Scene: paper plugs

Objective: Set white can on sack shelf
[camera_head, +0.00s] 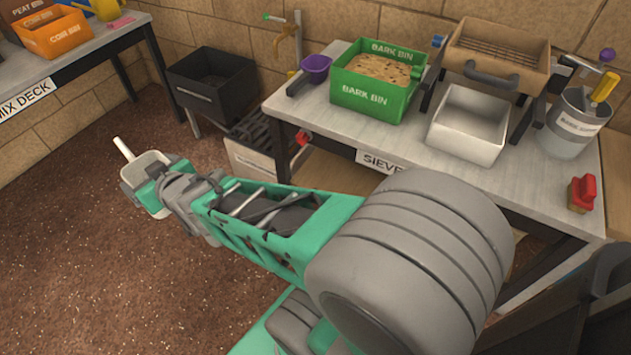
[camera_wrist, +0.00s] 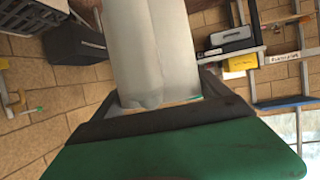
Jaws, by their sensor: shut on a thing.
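The white can (camera_head: 148,168) is at the end of my outstretched arm in the head view, above the brown floor. A pale spout or handle (camera_head: 124,149) sticks up from it to the left. My gripper (camera_head: 150,188) is shut on the can, with its green fingers against the can's sides. In the wrist view the can (camera_wrist: 155,45) rises pale and large from between the jaws (camera_wrist: 165,112). In the wrist view a rack (camera_wrist: 285,57) with a small label stands at the right; the label is too small to read, so I cannot tell whether it is the sack shelf.
The sieve bench (camera_head: 330,118) holds a green bark bin (camera_head: 372,98), a white tray (camera_head: 468,122), a wooden sieve (camera_head: 515,45) and a grey bucket (camera_head: 568,135). A black bin (camera_head: 212,82) stands beside it. The mix deck table (camera_head: 85,50) is at upper left. The floor between is clear.

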